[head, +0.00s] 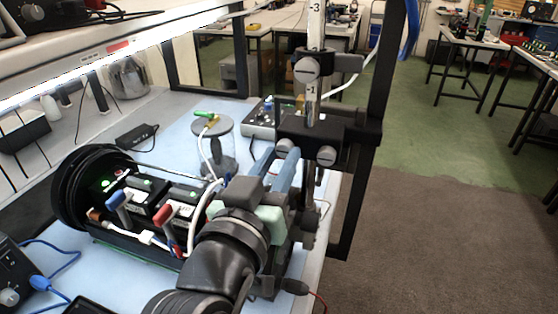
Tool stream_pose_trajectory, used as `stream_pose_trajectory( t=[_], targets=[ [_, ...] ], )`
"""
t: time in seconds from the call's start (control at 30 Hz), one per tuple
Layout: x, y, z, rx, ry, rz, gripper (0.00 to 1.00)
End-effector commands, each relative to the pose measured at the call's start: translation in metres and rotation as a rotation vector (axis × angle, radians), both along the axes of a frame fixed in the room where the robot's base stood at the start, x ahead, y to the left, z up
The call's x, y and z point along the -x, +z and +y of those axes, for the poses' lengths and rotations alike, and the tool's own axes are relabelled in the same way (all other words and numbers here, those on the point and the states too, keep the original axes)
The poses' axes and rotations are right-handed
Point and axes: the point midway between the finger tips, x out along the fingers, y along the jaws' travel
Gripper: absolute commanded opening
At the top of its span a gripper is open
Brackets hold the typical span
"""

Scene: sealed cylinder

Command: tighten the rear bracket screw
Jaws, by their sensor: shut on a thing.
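A dark bracket (345,133) is clamped around an upright post (313,108) with a printed scale, at the right edge of the bench. Its lower block carries a left grey slotted screw (285,147) and a right one (326,156). A higher clamp on the post has another slotted screw (307,70). My gripper (277,160) reaches up from below, with blue-grey fingers at the left screw. The fingers appear shut on that screw, though the contact is partly hidden. I cannot tell from labels which screw is the rear one.
An open black cylinder housing (72,190) with a tray of electronics (140,205) lies left of my arm. Cables cross the bench. Open floor (430,230) lies right.

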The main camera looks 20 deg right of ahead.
Motion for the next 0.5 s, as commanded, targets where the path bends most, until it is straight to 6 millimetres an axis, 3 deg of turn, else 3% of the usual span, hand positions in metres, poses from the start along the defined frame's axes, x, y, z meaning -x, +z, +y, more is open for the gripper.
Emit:
stream_pose_trajectory(
  t=[0.17, 0.2, 0.33, 0.5],
  targets=[
    [-0.0003, -0.003, 0.0022, -0.002, 0.005, 0.008, 0.0],
    [-0.0002, -0.0028, 0.0022, -0.001, 0.004, 0.007, 0.37],
    [-0.0001, -0.0019, 0.0015, 0.0, 0.003, 0.006, 0.61],
    [-0.0001, -0.0009, 0.0006, 0.001, 0.001, 0.003, 0.61]
  ],
)
